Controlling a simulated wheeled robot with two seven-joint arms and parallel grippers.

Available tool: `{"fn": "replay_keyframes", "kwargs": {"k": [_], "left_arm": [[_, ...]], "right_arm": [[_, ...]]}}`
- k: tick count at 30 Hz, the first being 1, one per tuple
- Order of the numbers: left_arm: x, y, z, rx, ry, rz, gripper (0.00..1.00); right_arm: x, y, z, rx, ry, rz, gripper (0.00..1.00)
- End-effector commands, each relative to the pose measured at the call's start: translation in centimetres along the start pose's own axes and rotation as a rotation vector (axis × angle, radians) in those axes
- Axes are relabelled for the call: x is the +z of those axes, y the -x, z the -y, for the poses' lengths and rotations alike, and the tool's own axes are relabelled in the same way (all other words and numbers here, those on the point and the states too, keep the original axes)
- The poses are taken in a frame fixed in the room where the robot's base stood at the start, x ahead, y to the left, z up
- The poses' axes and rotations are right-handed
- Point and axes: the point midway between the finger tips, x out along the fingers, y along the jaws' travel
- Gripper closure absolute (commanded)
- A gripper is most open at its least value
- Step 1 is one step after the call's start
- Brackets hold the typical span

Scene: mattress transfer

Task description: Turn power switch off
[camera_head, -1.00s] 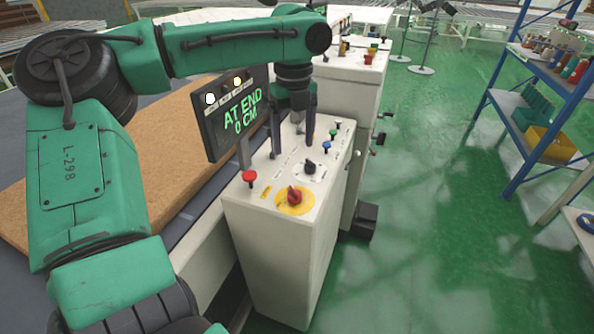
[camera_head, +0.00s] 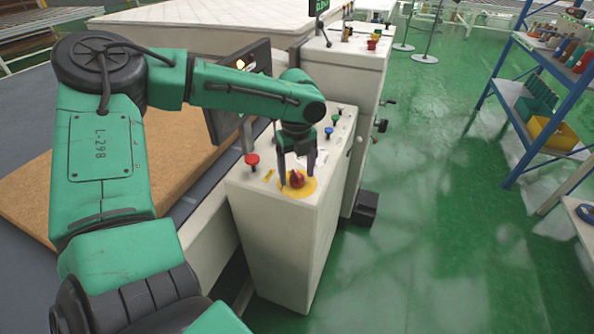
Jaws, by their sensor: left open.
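A white control cabinet (camera_head: 275,250) stands in the middle of the camera_head view. A red rotary switch knob (camera_head: 297,179) on a yellow disc (camera_head: 307,190) sits near the front edge of its top panel. My left gripper (camera_head: 296,177) points down over this switch with its fingers open. One finger is left of the knob and the other is behind and right of it. I cannot tell whether they touch it. The gripper hides the black dial behind the switch. My right gripper is not in view.
A red mushroom button (camera_head: 252,160) stands at the panel's left. Blue (camera_head: 328,131) and green (camera_head: 336,118) buttons are farther back. My arm partly covers the display (camera_head: 220,118). A brown board (camera_head: 50,185) lies left; a blue shelf (camera_head: 520,90) stands right.

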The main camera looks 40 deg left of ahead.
Motion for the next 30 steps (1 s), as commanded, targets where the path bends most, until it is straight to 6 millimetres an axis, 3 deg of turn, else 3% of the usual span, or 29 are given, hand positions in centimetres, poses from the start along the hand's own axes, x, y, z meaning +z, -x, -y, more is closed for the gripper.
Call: {"fn": "replay_keyframes", "kwargs": {"k": [1,6,20,30], "left_arm": [[0.0,0.0,0.0,0.0,0.0,0.0,0.34],[0.0,0.0,0.0,0.0,0.0,0.0,0.99],[0.0,0.3,0.0,0.001,0.076,0.0,1.0],[0.0,0.5,0.0,0.0,0.329,0.0,1.0]], "right_arm": [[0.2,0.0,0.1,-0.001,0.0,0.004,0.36],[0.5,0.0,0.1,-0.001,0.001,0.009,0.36],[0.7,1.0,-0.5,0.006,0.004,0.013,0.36],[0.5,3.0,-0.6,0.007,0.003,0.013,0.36]]}}
